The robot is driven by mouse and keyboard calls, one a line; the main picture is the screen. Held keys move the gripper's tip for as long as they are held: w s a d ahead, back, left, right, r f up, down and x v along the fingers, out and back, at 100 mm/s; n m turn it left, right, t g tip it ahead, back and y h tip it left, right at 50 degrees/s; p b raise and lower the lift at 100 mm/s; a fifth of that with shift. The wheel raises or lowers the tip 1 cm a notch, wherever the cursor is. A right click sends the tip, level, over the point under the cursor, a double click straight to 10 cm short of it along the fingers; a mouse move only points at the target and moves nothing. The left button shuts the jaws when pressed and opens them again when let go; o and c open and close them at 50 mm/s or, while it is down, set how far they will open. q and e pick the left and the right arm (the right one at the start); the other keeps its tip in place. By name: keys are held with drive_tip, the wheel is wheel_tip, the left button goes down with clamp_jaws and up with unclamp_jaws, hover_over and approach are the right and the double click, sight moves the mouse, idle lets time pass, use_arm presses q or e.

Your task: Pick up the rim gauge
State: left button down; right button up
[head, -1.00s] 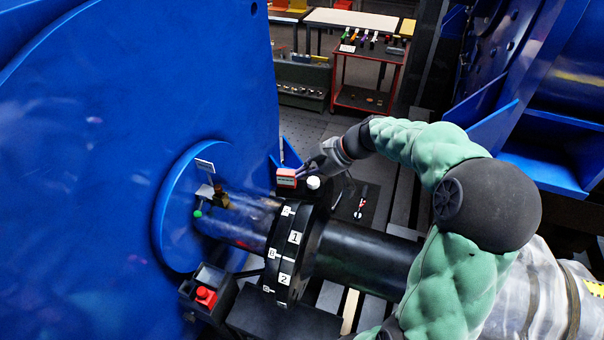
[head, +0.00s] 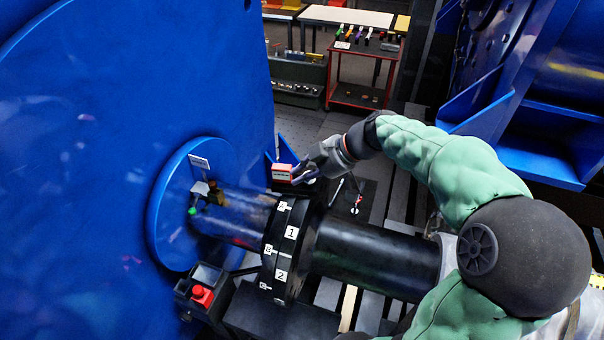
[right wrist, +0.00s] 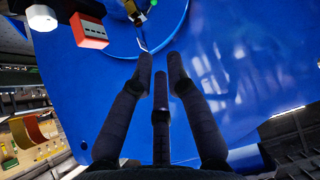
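No label that I can read names the rim gauge. A small red block with a pale labelled face (head: 283,172) stands just behind the black numbered coupling. It also shows at the upper left of the right wrist view (right wrist: 88,31), beside a white hexagonal cap (right wrist: 41,17). A small instrument with a brass-coloured body (head: 215,195), a green tip and a white card sits at the shaft by the blue disc. My right gripper (head: 302,175) is close to the right side of the red block. In the right wrist view its fingers (right wrist: 160,67) are apart and empty. My left gripper is out of view.
The black coupling (head: 285,250) and shaft lie in front of my right gripper. The big blue housing (head: 90,160) fills the left. A dark mat with small tools (head: 357,205) lies to the right. A red emergency button box (head: 203,296) stands at the front.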

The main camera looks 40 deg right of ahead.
drive_tip(key=o, duration=1)
drive_tip(key=shift+c, duration=0.2)
